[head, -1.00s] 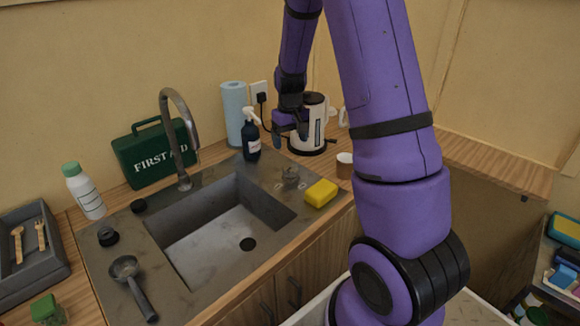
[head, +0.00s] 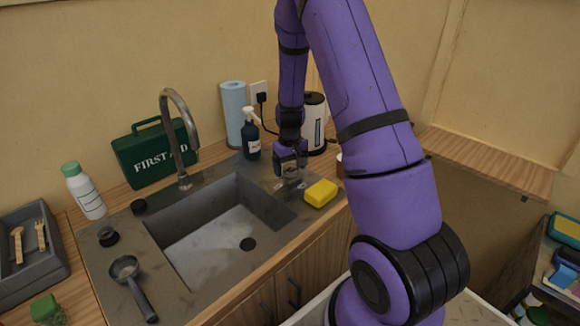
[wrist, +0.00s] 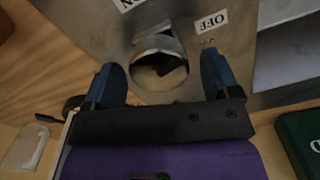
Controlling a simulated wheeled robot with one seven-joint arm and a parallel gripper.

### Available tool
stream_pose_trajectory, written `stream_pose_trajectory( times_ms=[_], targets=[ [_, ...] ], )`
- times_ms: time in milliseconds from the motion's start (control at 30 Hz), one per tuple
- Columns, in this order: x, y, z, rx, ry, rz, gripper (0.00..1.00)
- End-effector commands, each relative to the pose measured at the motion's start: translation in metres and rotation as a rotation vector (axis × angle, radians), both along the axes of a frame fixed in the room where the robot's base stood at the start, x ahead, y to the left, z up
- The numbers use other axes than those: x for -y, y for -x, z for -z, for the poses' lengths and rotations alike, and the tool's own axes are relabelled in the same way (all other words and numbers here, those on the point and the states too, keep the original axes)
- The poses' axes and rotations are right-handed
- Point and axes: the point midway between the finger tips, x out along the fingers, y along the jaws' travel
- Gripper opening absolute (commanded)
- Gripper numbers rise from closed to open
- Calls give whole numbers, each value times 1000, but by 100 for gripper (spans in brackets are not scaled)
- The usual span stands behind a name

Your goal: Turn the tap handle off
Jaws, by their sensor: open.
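The tap handle (wrist: 158,48) is a round metal knob on the steel sink deck, to the right of the basin in the head view. In the wrist view it sits between the two blue fingers of my gripper (wrist: 160,68), with a gap on each side. An OFF label (wrist: 211,21) is beside it at upper right, and another label (wrist: 128,4), partly cut off, is at upper left. In the head view my gripper (head: 288,164) points down over the handle and mostly hides it. The curved tap spout (head: 172,105) rises behind the basin.
A yellow sponge (head: 321,193) lies close to the right of my gripper. The green first aid box (head: 150,155) is at the back left. The sink basin (head: 225,230) is empty.

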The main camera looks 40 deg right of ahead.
Motion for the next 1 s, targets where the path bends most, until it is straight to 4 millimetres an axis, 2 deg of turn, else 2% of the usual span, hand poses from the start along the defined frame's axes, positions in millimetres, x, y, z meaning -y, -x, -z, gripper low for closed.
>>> stream_pose_trajectory(
  times_ms=[67, 267, 467, 800, 1000],
  targets=[
    [0, 0, 0, 0, 0, 0, 80],
    [0, 0, 0, 0, 0, 0, 34],
    [0, 0, 0, 0, 0, 32, 33],
    [1, 0, 0, 0, 0, 277, 33],
    [1, 0, 0, 0, 0, 300, 33]
  ],
)
